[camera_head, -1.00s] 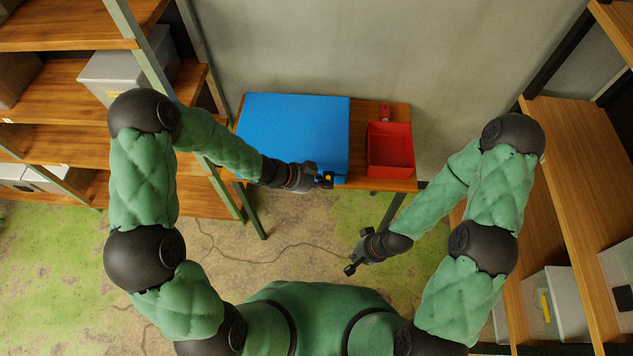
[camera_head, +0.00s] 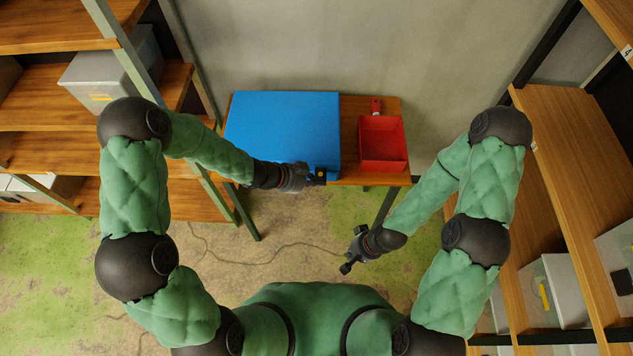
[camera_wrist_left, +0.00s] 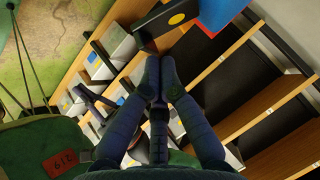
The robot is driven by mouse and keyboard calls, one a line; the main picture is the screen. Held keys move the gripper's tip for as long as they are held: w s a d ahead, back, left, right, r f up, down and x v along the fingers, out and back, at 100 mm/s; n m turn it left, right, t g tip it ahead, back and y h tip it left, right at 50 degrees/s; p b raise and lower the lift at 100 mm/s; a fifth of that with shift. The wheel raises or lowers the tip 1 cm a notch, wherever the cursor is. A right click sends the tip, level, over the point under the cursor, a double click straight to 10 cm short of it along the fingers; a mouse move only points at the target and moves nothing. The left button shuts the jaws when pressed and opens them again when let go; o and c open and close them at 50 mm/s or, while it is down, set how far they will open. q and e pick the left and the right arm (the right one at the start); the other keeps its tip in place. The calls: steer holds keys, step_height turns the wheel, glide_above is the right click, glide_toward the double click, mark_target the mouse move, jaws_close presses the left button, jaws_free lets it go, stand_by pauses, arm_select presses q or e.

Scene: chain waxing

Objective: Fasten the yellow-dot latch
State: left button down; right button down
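The blue box (camera_head: 285,125) lies on the wooden table, its lid shut. The black latch with the yellow dot (camera_wrist_left: 177,18) sticks out from the box's front edge; in the head view it is a small dark piece (camera_head: 320,174) near the front right corner. My left gripper (camera_head: 311,178) is at that front edge, beside the latch. In the left wrist view its two fingertips (camera_wrist_left: 160,68) are together, with nothing seen between them, just below the latch; I cannot tell if they touch it. My right gripper (camera_head: 348,262) hangs low in front of the table; its fingers are too small to judge.
A red bin (camera_head: 382,142) stands on the table right of the box. Wooden shelves with grey bins (camera_head: 115,72) stand at the left, and more shelves (camera_head: 572,170) at the right. A cable (camera_head: 250,262) lies on the floor. The floor before the table is otherwise open.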

arm_select(q)
steer(key=shift+s+f+m+t+h+b, duration=0.15)
steer(key=shift+f+m+t+b, duration=0.6)
steer(key=shift+b, duration=2.6)
steer(key=shift+w+f+m+t+h+b, duration=0.1)
steer(key=shift+f+t+b, duration=0.8)
steer(key=shift+b, duration=2.5)
steer(key=shift+s+f+m+t+h+b, duration=0.3)
steer(key=shift+f+b, duration=0.9)
steer(key=shift+b, duration=2.15)
steer(key=shift+w+f, duration=0.15)
steer(key=shift+w, duration=0.15)
steer(key=shift+r+p, duration=0.55)
steer(key=shift+r, duration=0.25)
